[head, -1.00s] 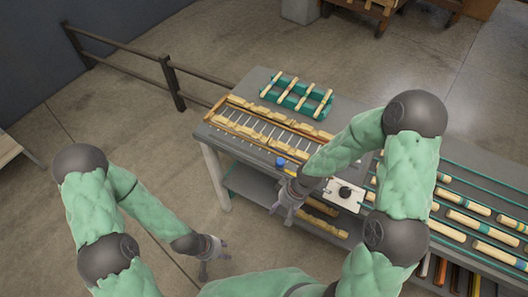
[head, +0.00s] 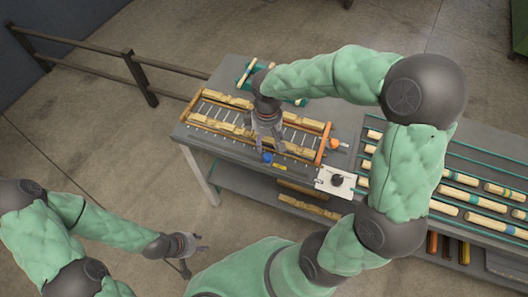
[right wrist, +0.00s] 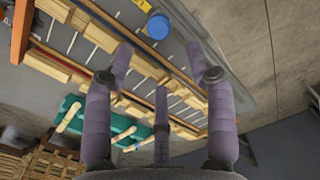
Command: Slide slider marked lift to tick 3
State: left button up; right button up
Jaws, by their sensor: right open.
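A blue round knob (head: 267,157) sits at the front edge of the slatted wooden rack (head: 200,131); it also shows in the right wrist view (right wrist: 158,26). A small yellow piece (head: 280,167) lies just right of it. No "lift" mark or tick numbers are readable, so I cannot tell which part is the slider. My right gripper (head: 268,138) is open, above the rack and close behind the blue knob. In the right wrist view its spread fingers (right wrist: 160,75) hold nothing. My left gripper (head: 188,252) is open and empty, away from the bench.
An orange-ended part (head: 335,144) is at the rack's right end. A teal holder (head: 243,84) with wooden rods is behind, partly hidden by my arm. Striped rods (head: 460,193) lie on the right. Open floor is in front.

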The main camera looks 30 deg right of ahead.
aim_at(266, 155)
notch_tip(266, 155, down, 8)
jog(key=shift+f+b, duration=0.25)
jog(key=shift+b, duration=0.9)
grip_shut()
